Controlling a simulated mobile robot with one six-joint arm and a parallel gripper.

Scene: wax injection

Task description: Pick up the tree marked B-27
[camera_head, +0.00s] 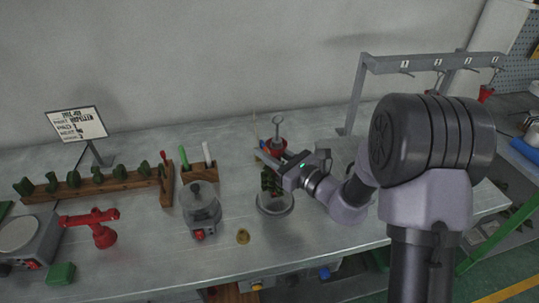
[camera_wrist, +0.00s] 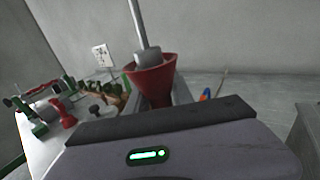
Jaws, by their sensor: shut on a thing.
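The tree has a grey hooked rod on top, a red cup (camera_head: 279,146) and dark green wax pieces (camera_head: 268,181) below. It stands upright over a round grey base (camera_head: 275,206); I cannot tell whether it touches it. My gripper (camera_head: 272,160) reaches in from the right and is shut on the tree, just under the red cup. In the wrist view the red cup (camera_wrist: 152,78) and rod rise between the jaws (camera_wrist: 156,97), and the green pieces are hidden. No B-27 mark is readable.
A grey rack (camera_head: 430,64) with several numbered hooks stands at the back right. A sign (camera_head: 77,125) stands behind.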

